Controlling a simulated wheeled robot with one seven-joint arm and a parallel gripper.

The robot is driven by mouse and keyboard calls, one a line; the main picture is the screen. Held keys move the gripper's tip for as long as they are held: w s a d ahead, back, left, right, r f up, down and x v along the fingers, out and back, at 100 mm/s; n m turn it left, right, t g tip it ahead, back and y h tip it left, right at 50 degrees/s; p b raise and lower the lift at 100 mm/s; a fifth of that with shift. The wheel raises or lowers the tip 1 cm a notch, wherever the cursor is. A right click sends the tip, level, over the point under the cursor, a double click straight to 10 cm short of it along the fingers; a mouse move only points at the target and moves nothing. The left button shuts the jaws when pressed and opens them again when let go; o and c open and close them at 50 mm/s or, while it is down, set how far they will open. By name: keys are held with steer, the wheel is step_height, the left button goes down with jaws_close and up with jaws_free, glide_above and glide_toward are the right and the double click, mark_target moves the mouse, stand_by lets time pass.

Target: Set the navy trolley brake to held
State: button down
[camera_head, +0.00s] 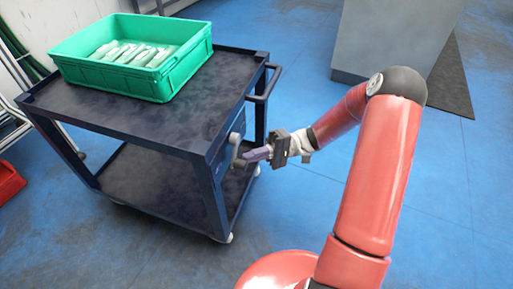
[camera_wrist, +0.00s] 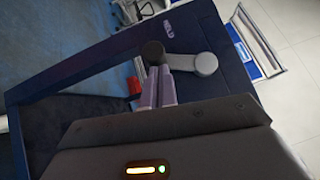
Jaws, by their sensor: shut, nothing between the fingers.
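The navy trolley (camera_head: 207,165) stands left of centre in the head view, with a flat top and a lower shelf. Its brake lever, a light grey arm (camera_head: 235,145), is on the near right end panel. In the wrist view the brake lever (camera_wrist: 188,63) lies nearly crosswise, with a dark round end at left and a grey round end at right. My gripper (camera_head: 247,157) is shut and empty. In the wrist view the tips of my gripper (camera_wrist: 161,72) are close below the dark end; I cannot tell if they touch it.
A green crate (camera_head: 178,80) with several pale packets stands on the trolley top. A push handle (camera_head: 266,85) sticks out at its right. A grey block (camera_head: 385,35) stands at the back right. A red object (camera_head: 8,183) is at far left. Blue floor is clear at right.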

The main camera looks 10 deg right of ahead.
steer(key=shift+s+a+m+y, duration=0.35)
steer(key=shift+s+m+y, duration=0.25)
steer(key=shift+s, duration=0.05)
steer(key=shift+s+a, duration=0.1)
stand_by(0.3)
steer(key=shift+f, duration=0.1)
